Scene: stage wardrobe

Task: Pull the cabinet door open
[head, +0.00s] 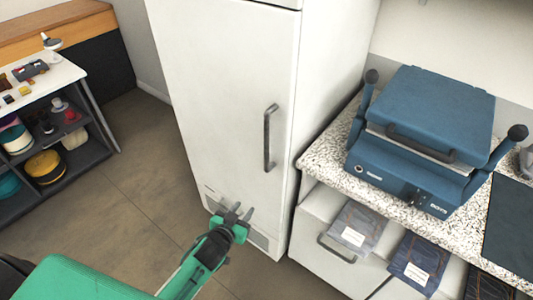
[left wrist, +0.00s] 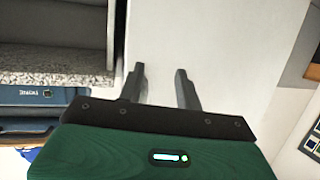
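The tall white cabinet has a closed door (head: 215,95) with a dark vertical bar handle (head: 269,138) near its right edge. My left gripper (head: 238,211) is in front of the lower part of the door, below and a little left of the handle. Its two fingers are apart with nothing between them. In the left wrist view the open fingers (left wrist: 160,85) point at a plain pale surface (left wrist: 215,45), likely the cabinet. The handle does not show in that view. My right gripper is in neither view.
Right of the cabinet, a speckled counter (head: 325,158) bears a blue press (head: 425,125). Below it are a drawer with a bar handle (head: 337,249) and hanging folded denim pieces (head: 418,262). A shelf unit (head: 95,115) stands at left. The floor (head: 125,205) between is clear.

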